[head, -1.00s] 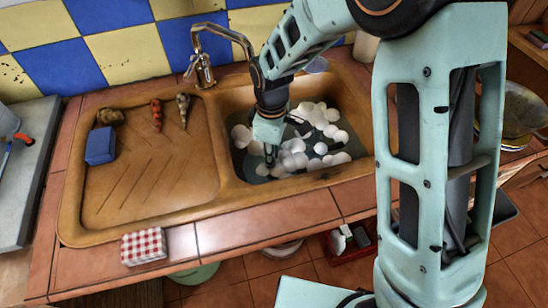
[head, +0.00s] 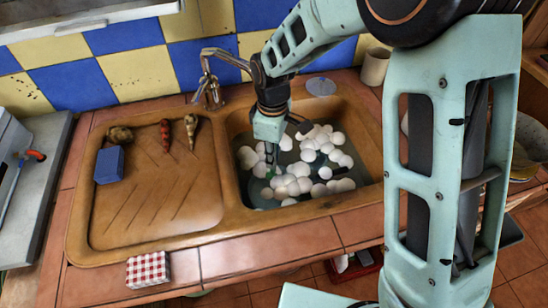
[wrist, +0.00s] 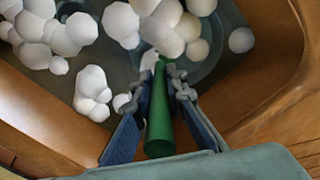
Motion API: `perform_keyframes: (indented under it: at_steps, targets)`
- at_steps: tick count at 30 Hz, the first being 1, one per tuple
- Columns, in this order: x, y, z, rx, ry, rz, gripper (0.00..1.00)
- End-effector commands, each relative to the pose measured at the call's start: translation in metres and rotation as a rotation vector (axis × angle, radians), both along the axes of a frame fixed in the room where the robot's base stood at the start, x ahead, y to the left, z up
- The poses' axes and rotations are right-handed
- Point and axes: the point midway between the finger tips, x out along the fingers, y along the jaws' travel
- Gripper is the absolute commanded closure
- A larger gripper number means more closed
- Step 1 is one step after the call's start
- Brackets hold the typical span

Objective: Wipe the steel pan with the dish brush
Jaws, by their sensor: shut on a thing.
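My gripper (head: 272,160) is down in the right-hand sink basin, among white foam balls. In the wrist view its fingers (wrist: 164,105) are shut on a green handle (wrist: 160,120), which looks like the dish brush. The brush's far end is hidden by foam. A green bit of it also shows in the head view (head: 269,176). I cannot make out the steel pan for certain. A round grey-blue rim (wrist: 205,62) shows partly under the foam in the wrist view, and I cannot tell whether it is the pan.
The basin's brown walls (head: 375,150) surround my gripper closely. White foam balls (head: 300,180) cover much of the water. The tap (head: 210,85) stands behind the sink. A blue block (head: 109,165) and vegetables lie on the left drainboard (head: 150,205).

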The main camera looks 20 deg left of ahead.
Motion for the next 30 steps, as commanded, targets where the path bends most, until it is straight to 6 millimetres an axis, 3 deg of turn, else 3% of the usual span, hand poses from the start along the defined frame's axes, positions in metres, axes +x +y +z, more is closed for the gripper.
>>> perform_keyframes:
  at_steps: [8, 26, 30]
  targets:
    - [0.0, 0.003, 0.027, 0.001, -0.001, -0.004, 1.0]
    - [0.0, 0.003, 0.028, 0.001, -0.001, -0.005, 1.0]
    - [0.004, -0.001, 0.041, 0.002, -0.003, -0.035, 1.0]
